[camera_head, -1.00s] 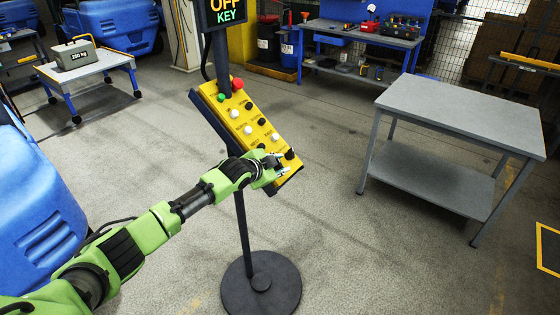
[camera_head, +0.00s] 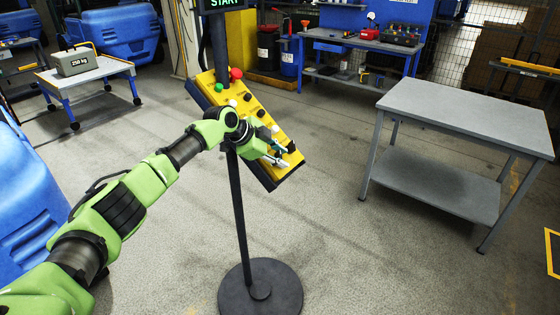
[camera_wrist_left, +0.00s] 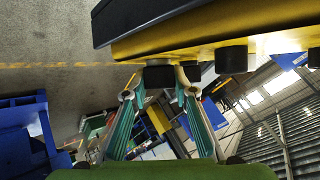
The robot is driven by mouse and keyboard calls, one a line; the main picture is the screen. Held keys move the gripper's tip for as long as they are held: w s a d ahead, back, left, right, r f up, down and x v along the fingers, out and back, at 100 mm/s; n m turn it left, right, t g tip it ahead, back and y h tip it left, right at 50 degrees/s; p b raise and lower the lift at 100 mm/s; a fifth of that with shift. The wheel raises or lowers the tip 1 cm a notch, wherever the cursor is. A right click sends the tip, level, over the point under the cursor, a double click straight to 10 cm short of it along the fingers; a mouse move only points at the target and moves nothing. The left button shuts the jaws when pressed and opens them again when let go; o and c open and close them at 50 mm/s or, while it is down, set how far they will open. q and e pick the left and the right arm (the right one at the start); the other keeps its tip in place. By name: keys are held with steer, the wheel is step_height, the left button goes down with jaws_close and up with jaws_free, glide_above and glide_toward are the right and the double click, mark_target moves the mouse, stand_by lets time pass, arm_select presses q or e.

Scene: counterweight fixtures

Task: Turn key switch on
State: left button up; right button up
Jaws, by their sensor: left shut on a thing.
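A yellow control panel (camera_head: 250,118) with several buttons and black knobs is mounted tilted on a dark stand. My left gripper (camera_head: 284,156) is at the panel's lower right end, shut on a black knob (camera_head: 291,147) that looks like the key switch. In the left wrist view, the fingertips (camera_wrist_left: 154,87) are on either side of the black knob (camera_wrist_left: 158,76) under the yellow panel edge (camera_wrist_left: 200,38). A display (camera_head: 222,4) above the panel reads "START" and is cut off by the top edge. The key's angle cannot be made out. My right gripper is not in view.
The stand's round base (camera_head: 260,288) rests on the floor. A grey table (camera_head: 455,110) stands at the right. A small table with a 250 kg weight (camera_head: 76,61) is at the left, near blue bins. A workbench (camera_head: 360,42) is at the back. The floor between is clear.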

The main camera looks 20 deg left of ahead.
arm_select(q)
steer(key=shift+f, duration=0.1)
steer(key=o, duration=1.1)
steer(key=v, duration=1.2)
steer(key=shift+w, duration=0.1)
